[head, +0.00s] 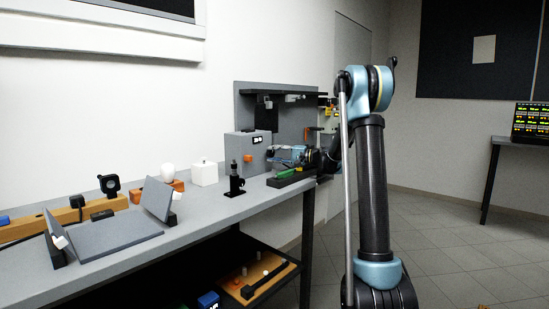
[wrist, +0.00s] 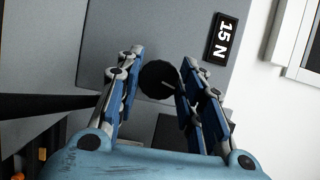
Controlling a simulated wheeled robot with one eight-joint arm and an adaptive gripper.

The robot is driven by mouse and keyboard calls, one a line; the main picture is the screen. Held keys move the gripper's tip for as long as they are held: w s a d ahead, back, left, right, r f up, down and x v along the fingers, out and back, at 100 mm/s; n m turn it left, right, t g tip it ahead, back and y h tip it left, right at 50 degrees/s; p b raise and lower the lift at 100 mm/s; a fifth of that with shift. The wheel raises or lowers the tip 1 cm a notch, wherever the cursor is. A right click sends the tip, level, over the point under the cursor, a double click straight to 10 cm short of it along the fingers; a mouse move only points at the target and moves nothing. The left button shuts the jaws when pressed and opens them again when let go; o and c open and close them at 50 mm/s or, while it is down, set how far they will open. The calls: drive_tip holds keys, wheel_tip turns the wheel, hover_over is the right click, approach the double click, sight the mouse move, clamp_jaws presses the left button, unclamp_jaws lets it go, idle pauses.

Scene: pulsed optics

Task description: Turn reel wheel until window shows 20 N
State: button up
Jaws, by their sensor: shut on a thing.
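The reel wheel (wrist: 158,78) is a dark round knob on a grey panel in the wrist view. My gripper (wrist: 160,72) is shut on it, with one blue-and-grey finger on each side. The window (wrist: 222,40) is a black plate on the panel, right of the wheel, and reads 15 N in white, tilted in this view. In the head view the window (head: 257,140) is a small dark patch on the grey box, too small to read. My gripper (head: 285,154) reaches the box from the right there. The wheel cannot be made out in the head view.
An orange knob (head: 248,158) is on the box front. A black post mount (head: 235,180) stands on the bench before the box, and a green item (head: 287,173) lies under my gripper. A white cube (head: 204,174) and grey angled plates (head: 115,235) stand further left.

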drive_tip(key=shift+d+f, duration=0.1)
drive_tip(key=o, duration=1.1)
drive_tip(key=shift+w, duration=0.1)
drive_tip(key=shift+c, duration=0.2)
